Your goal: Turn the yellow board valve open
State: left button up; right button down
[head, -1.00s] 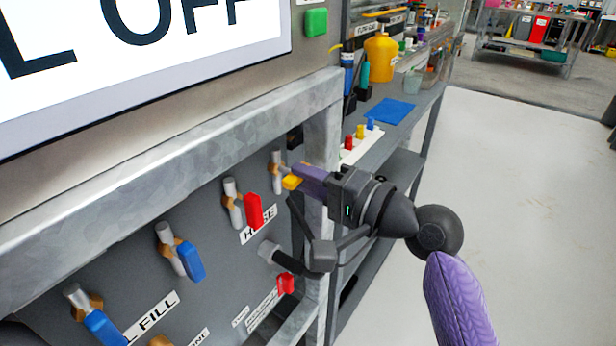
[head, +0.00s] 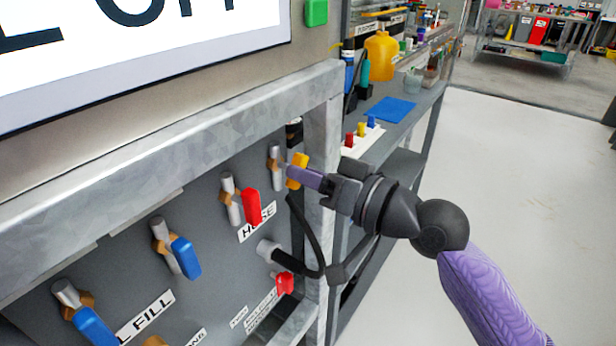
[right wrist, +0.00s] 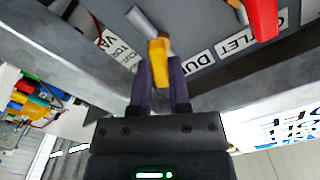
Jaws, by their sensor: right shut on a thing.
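The yellow board valve (head: 297,170) is at the right end of the row of valves on the grey board, beside the metal frame post. Its yellow handle sticks out from a brass-coloured body on a grey vertical pipe. My right gripper (head: 303,175) reaches it from the right and is shut on the handle. In the right wrist view the yellow handle (right wrist: 158,62) lies between the two purple fingers of the right gripper (right wrist: 160,85). The fingers hide part of the handle in the head view. My left gripper is out of view.
A red valve handle (head: 251,207) is just left of the yellow one, with blue handles (head: 186,257) further left. A galvanized frame rail (head: 180,145) runs above the board. A bench with a blue mat (head: 391,109) stands behind. The floor at right is clear.

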pick_arm(q)
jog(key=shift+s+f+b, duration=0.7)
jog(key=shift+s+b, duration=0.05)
jog(key=shift+b, duration=0.05)
pick_arm(e)
jog(key=n, duration=0.5)
jog(key=shift+f+n, duration=0.15)
jog(key=shift+n, duration=0.25)
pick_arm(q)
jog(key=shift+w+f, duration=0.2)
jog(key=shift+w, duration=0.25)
pick_arm(e)
jog(key=shift+n, duration=0.3)
jog(key=c, duration=0.6)
grip_release()
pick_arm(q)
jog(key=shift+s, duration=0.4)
